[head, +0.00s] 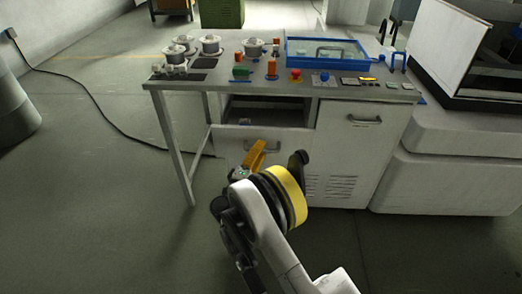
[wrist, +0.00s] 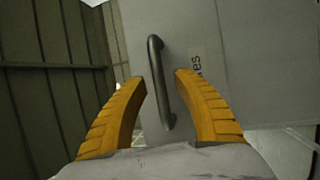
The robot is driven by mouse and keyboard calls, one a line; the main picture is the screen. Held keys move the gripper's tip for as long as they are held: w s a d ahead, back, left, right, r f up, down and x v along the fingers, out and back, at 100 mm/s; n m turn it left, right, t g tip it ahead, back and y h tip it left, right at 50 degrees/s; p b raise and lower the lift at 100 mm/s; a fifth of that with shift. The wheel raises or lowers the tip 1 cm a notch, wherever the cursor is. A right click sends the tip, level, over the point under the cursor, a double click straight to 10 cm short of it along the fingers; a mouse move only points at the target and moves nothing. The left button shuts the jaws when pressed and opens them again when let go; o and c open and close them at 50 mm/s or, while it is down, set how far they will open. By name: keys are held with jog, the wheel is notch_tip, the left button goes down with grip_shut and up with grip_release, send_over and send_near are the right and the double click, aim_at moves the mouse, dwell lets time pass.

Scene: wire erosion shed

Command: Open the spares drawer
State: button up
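The spares drawer (head: 230,136) is the pale front at the left of the white cabinet under the workbench. Its bar handle (wrist: 155,75) shows in the wrist view beside a partly hidden label (wrist: 195,62). A dark opening (head: 268,110) lies above the front; I cannot tell whether it is an open shelf or the drawer's inside. My gripper (head: 258,152) is at the drawer front, partly covering the handle in the head view. In the wrist view its two yellow fingers (wrist: 160,80) are apart, one on each side of the handle. Contact with the handle is not visible.
The workbench top (head: 220,82) carries metal parts, coloured pieces and a blue-framed tray (head: 290,52). A cabinet door (head: 350,150) with its own handle is right of the drawer. A table leg (head: 175,150) stands left. A cable (head: 90,95) crosses the floor; the left floor is otherwise clear.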

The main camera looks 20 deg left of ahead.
jog(key=shift+s, duration=0.1)
jog(key=v, duration=1.1)
jog(key=shift+s, duration=0.4)
jog(key=shift+a, duration=0.1)
